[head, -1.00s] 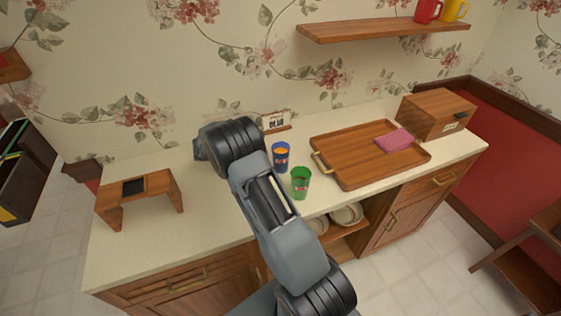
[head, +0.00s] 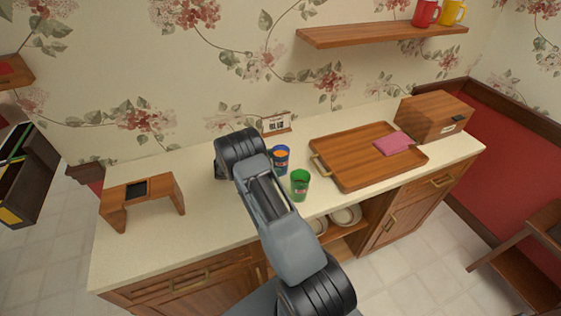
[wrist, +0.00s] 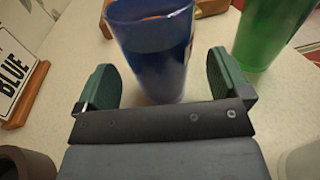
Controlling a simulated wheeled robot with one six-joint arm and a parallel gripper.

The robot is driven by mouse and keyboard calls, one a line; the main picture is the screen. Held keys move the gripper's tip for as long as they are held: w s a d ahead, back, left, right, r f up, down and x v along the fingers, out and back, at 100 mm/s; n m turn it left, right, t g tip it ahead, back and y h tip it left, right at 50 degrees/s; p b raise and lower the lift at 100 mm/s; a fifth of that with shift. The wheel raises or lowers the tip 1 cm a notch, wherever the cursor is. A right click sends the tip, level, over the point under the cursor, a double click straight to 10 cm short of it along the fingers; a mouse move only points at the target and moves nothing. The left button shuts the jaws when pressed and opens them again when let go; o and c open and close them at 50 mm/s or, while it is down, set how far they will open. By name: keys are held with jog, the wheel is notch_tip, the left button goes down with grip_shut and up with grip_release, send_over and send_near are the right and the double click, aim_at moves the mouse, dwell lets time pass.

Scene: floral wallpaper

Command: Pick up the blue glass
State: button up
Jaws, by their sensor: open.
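The blue glass (head: 281,160) stands upright on the counter, with something orange showing inside it in the head view. In the wrist view the blue glass (wrist: 154,50) stands between the two green fingertips of my gripper (wrist: 163,80). The fingers are apart, with a gap showing on the left side and a narrower one on the right. In the head view my arm hides the gripper. A green glass (head: 300,185) stands just in front and to the right of the blue one, and shows outside the right finger in the wrist view (wrist: 268,32).
A wooden tray (head: 350,172) with a pink cloth (head: 394,143) lies to the right, beside a wooden box (head: 436,115). A small sign (head: 277,124) stands behind the glasses. A small wooden stand (head: 165,190) is at the left; the counter between it and my arm is clear.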

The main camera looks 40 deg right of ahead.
jog(key=shift+p+x, duration=0.3)
jog(key=shift+x, duration=1.2)
jog(key=shift+c, duration=0.4)
jog(key=c, duration=1.1)
jog(key=shift+c, duration=0.2)
